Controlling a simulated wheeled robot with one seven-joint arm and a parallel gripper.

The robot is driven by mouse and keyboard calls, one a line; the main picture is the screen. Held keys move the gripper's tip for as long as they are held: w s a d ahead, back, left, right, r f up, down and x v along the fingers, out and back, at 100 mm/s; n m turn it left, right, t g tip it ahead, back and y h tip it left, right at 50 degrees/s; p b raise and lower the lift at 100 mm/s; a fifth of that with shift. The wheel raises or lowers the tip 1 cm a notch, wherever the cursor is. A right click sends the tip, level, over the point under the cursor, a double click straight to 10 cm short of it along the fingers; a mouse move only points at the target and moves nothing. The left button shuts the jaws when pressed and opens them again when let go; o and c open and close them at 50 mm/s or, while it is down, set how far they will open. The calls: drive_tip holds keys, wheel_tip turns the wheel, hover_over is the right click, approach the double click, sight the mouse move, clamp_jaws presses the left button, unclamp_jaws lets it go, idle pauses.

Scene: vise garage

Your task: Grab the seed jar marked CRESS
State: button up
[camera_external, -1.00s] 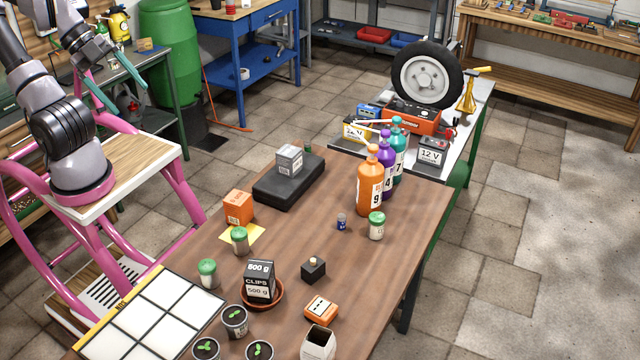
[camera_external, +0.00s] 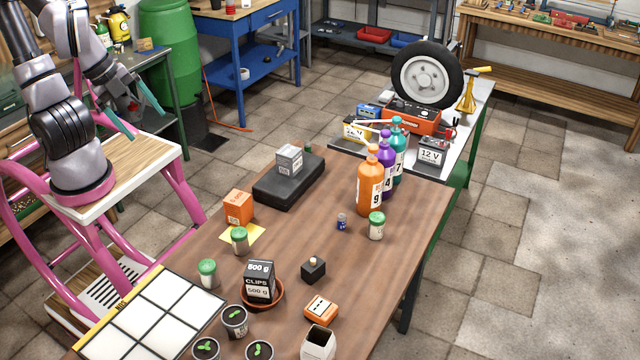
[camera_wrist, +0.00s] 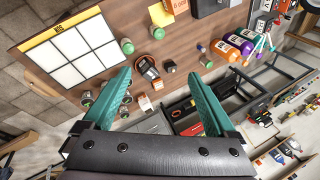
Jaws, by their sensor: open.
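Three seed jars with green lids stand upright on the brown table in the external view: a left jar (camera_external: 208,274) beside the white grid board, a middle jar (camera_external: 240,241) by a yellow note, and a right jar (camera_external: 376,227) near the bottles. Their labels are too small to read, so I cannot tell which is CRESS. The right jar also shows in the wrist view (camera_wrist: 232,57). My gripper (camera_external: 146,124) is open and empty, high above the floor left of the table and apart from every jar. Its teal fingers spread wide in the wrist view (camera_wrist: 160,73).
The CLIPS box (camera_external: 259,280) stands in a saucer between the left jar and a black cube (camera_external: 313,269). An orange box (camera_external: 238,207), black case (camera_external: 287,180) and tall orange bottle (camera_external: 369,184) also stand there. The table's middle is fairly clear.

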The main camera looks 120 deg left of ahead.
drive_tip(key=w+a+f+m+g+y, duration=0.25)
drive_tip(key=f+g+y, duration=0.25)
drive_tip(key=f, duration=0.5)
drive_tip(key=m+t+y, duration=0.8)
drive_tip(key=m+t, duration=0.1)
drive_tip(key=m, duration=0.3)
hover_over(208, 271)
drive_tip(key=s+a, duration=0.4)
drive_tip(key=s, duration=0.1)
wheel_tip(208, 271, down, 12)
drive_tip(key=d+f+m+t+h, duration=0.1)
drive_tip(key=f+m+t+h, duration=0.1)
drive_tip(key=f, duration=0.4)
drive_tip(key=d+f+m+t+h, duration=0.1)
drive_tip(key=f+m+t+h, duration=0.1)
drive_tip(key=f, duration=0.4)
drive_tip(key=w+d+f+m+t+h, duration=0.1)
drive_tip(key=d+f+m+t+h, duration=0.1)
drive_tip(key=f+m, duration=0.3)
wheel_tip(208, 271, down, 2)
drive_tip(key=shift+d+m+t, duration=0.1)
drive_tip(key=shift+m+t, duration=0.25)
drive_tip(key=shift+t, duration=0.45)
drive_tip(key=shift+x, duration=0.8)
drive_tip(key=shift+w+a+r, duration=0.2)
drive_tip(key=shift+w+a, duration=0.15)
drive_tip(key=shift+w, duration=0.2)
clamp_jaws()
